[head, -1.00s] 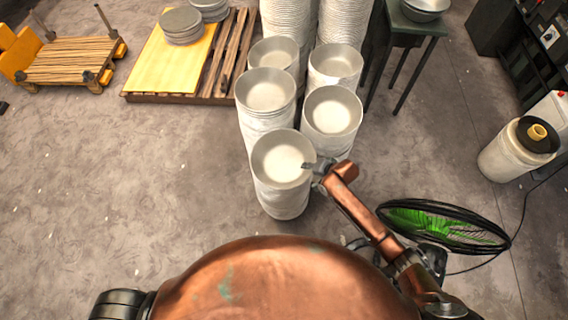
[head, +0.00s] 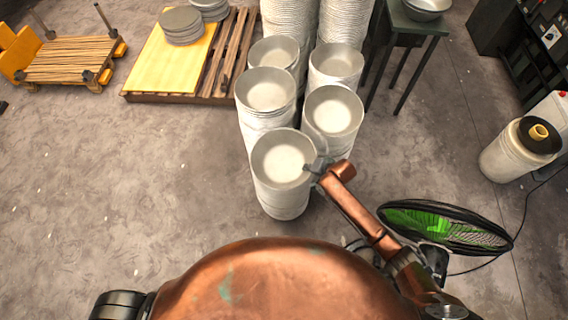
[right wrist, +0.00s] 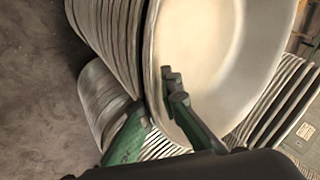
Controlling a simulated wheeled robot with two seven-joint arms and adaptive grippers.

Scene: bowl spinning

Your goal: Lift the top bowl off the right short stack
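Several stacks of pale bowls stand on the floor in the head view. The nearest stack's top bowl (head: 283,158) is upright, and the right front stack's top bowl (head: 333,110) is just behind it to the right. My right gripper (head: 317,165) is at the right rim of the nearest bowl, close beside the right front stack. In the right wrist view a large bowl (right wrist: 220,50) lies close; one finger of my right gripper (right wrist: 155,95) shows over its inside and the other outside its rim. The fingers look apart; contact is unclear. My left gripper is out of view.
More bowl stacks (head: 267,92) stand behind, with taller ones at the back. A pallet with a yellow board (head: 172,62) is at back left, a green table (head: 415,27) at back right. A green fan (head: 445,225) is beside my right arm.

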